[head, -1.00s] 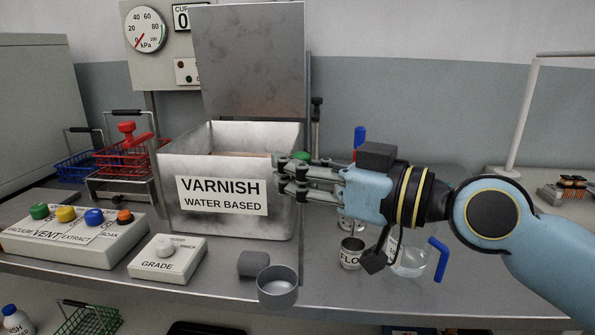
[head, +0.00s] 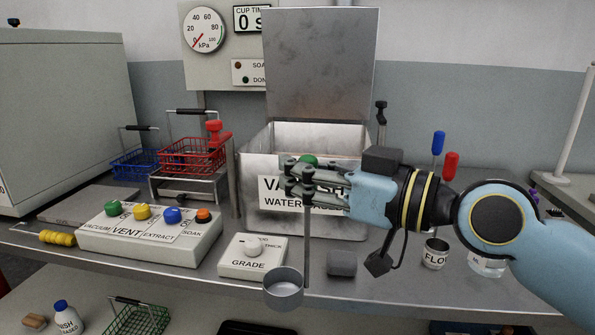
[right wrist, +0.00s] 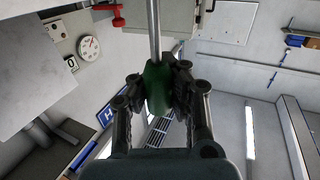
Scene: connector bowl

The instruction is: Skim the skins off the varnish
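The varnish tank (head: 255,165) is a grey metal box labelled VARNISH WATER BASED, with its lid (head: 322,60) raised. Its inside is mostly hidden, and I see no varnish surface or skins. My right gripper (head: 290,178) is in front of the tank and covers part of the label. It is shut on the green handle (head: 309,160) of a ladle, which also shows between the fingers in the right wrist view (right wrist: 157,88). The ladle's rod hangs down to a round metal cup (head: 284,291), which looks empty, by the bench's front edge. My left gripper is not in view.
A grey block (head: 342,262) lies right of the ladle cup. The GRADE box (head: 255,258) and button panel (head: 150,235) stand left. Red (head: 190,157) and blue (head: 135,163) baskets are behind them. A flow cup (head: 435,255) stands at right, below my arm.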

